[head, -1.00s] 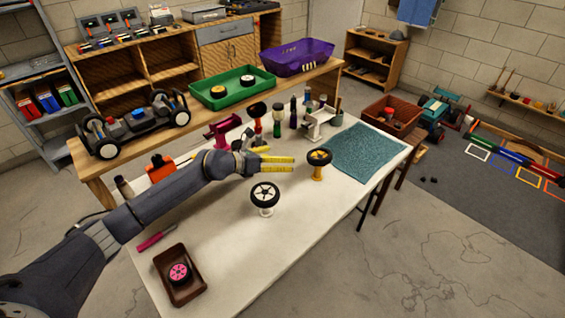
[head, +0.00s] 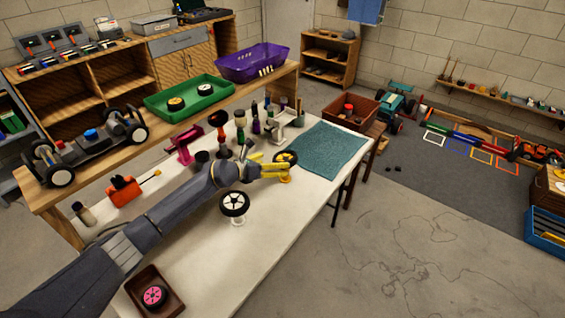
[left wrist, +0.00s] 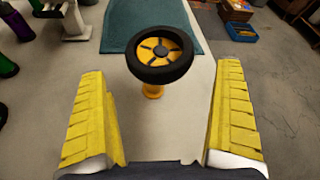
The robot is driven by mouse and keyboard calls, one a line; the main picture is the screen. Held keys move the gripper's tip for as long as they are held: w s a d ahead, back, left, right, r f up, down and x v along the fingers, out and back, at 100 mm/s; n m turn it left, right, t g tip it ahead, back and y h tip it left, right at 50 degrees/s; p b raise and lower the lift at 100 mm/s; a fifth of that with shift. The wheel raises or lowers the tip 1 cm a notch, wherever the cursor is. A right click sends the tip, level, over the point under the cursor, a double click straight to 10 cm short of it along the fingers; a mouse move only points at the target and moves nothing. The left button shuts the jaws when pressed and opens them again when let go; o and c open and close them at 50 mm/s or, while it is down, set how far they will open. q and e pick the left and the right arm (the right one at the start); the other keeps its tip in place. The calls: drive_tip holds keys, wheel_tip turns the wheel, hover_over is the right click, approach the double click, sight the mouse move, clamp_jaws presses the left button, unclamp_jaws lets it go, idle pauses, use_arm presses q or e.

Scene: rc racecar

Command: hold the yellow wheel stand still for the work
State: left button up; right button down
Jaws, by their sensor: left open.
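The yellow wheel stand (left wrist: 153,91) stands upright on the white table, with a black tyre on a yellow wheel (left wrist: 160,49) tilted on its top. In the head view the stand (head: 286,180) is partly hidden by my left gripper (head: 274,169). My left gripper (left wrist: 162,125) is open with yellow fingers. In the left wrist view the stand is ahead of the fingertips' gap, near its middle, with no finger visibly touching it. My right gripper is in neither view.
A white-hubbed wheel (head: 234,204) on a white stand is nearer on the table. A teal mat (head: 320,150) lies beyond the yellow stand. Several bottles (head: 255,119) and a pink tool (head: 186,142) are behind. A brown tray (head: 165,277) holds a pink wheel.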

sight(285, 159)
use_arm(q)
drive_tip(key=shift+x, duration=2.65)
drive_tip(key=c, duration=1)
